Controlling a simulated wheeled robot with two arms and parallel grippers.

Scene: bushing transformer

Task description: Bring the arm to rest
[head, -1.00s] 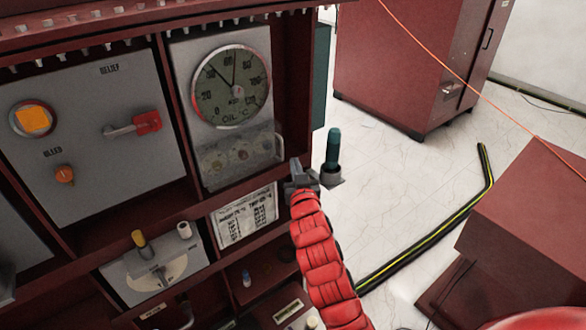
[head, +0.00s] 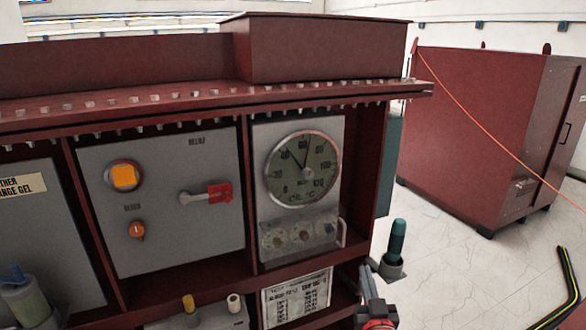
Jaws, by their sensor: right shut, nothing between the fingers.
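My right gripper (head: 366,274) shows at the bottom of the head view, right of centre. It is shut and empty. The gripper is in front of the right edge of the dark red transformer cabinet, beside a white printed label plate (head: 297,297) and below the oil temperature gauge (head: 303,169). I cannot tell whether it touches the cabinet. My left gripper is not in view.
The grey relief panel (head: 163,198) has a red-handled lever (head: 208,195) and orange knobs. A teal post (head: 397,240) stands close to the right of my gripper. A red cabinet (head: 475,130) stands behind. Pale floor (head: 470,265) lies open at right. A black-yellow cable (head: 572,275) crosses it.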

